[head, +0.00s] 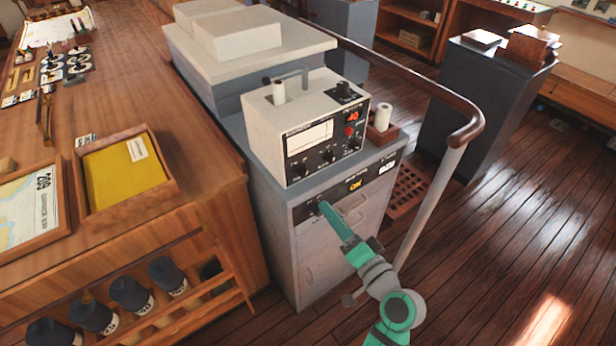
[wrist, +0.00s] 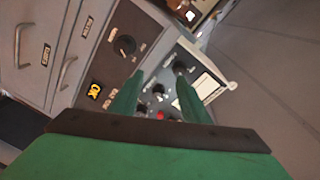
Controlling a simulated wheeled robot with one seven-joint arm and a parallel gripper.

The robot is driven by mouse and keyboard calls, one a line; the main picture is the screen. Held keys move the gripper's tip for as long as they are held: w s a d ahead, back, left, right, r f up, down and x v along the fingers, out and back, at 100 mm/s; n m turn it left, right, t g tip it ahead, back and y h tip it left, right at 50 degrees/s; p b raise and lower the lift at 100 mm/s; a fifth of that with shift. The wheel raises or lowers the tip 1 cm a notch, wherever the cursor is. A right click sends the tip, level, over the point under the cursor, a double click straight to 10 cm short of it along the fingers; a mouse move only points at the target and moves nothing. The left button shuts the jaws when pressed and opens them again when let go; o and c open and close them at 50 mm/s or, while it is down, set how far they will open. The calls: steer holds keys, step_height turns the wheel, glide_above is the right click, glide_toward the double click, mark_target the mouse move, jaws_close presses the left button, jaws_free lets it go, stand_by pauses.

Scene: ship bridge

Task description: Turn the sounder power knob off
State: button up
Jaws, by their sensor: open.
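The sounder is a cream box (head: 290,112) with a white display and a black front panel with several dark knobs and a red one. It stands on a grey cabinet (head: 292,250). A dark strip on the cabinet's upper front carries a round black knob (wrist: 125,45) with small labels I cannot read. I cannot tell for certain that this is the sounder power knob. My gripper (head: 322,205) is at the left end of this strip and largely hides the knob in the head view. In the wrist view my gripper (wrist: 158,92) is open and empty, with the knob beyond the left finger.
A yellow OK tag (head: 355,185) is on the strip, above drawer handles. A handrail (head: 440,95) with a pale post stands right of the cabinet. A wooden chart counter (head: 215,160) is at left. The floor (head: 480,240) at right is clear.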

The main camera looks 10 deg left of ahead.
steer(key=n+g+y, duration=0.1)
steer(key=n+y, duration=0.1)
glide_toward(306, 175)
steer(key=v, duration=0.2)
steer(key=x, duration=1.1)
steer(key=c, duration=0.9)
